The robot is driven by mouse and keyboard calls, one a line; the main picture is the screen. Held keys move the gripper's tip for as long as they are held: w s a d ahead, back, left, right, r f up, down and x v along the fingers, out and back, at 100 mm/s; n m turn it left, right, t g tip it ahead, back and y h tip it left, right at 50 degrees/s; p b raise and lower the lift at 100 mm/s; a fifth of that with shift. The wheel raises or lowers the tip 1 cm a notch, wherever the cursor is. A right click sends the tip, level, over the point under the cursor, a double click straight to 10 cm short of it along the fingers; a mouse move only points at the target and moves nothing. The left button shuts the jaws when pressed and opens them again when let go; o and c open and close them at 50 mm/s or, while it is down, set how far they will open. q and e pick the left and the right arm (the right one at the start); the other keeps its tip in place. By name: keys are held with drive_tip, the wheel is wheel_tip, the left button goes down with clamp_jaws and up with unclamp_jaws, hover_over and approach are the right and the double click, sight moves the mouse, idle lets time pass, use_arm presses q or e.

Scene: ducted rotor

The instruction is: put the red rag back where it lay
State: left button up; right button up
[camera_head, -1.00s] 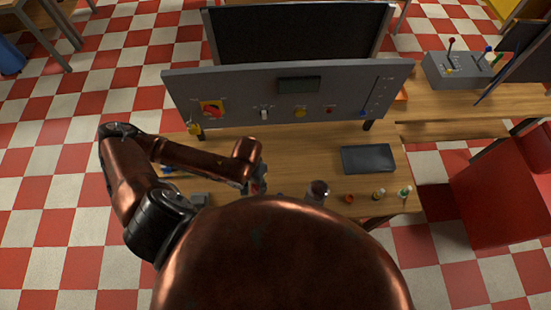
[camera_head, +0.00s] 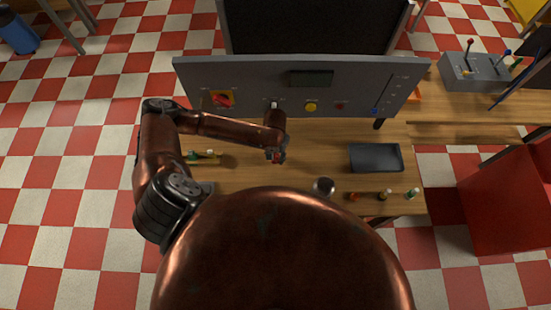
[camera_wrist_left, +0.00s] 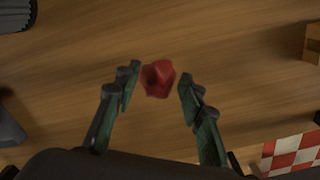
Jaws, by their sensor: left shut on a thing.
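The red rag (camera_wrist_left: 158,78) is a small crumpled red lump between the fingertips of my left gripper (camera_wrist_left: 159,82) in the left wrist view. The gripper is shut on it, with wooden tabletop (camera_wrist_left: 225,60) behind. In the head view my left gripper (camera_head: 275,156) is over the table, in front of the upright grey panel (camera_head: 350,85). The rag is too small there to make out clearly. How high it is above the wood I cannot tell. My right gripper is not in view.
A dark tray (camera_head: 376,158) lies right of my left gripper. Small bottles (camera_head: 412,193) stand along the table's front right. A round grey thing (camera_head: 323,187) is near the front. Wood between gripper and dark tray is clear.

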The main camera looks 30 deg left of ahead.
sight(276, 159)
use_arm(q)
wheel_tip(276, 159, down, 3)
drive_tip(key=shift+w+f+p, duration=0.1)
drive_tip(key=shift+w+p, duration=0.05)
drive_tip(key=shift+p, duration=0.3)
drive_tip(key=shift+f, duration=0.1)
drive_tip(key=o, duration=1)
drive_tip(key=shift+f, duration=0.1)
drive_tip(key=o, duration=0.4)
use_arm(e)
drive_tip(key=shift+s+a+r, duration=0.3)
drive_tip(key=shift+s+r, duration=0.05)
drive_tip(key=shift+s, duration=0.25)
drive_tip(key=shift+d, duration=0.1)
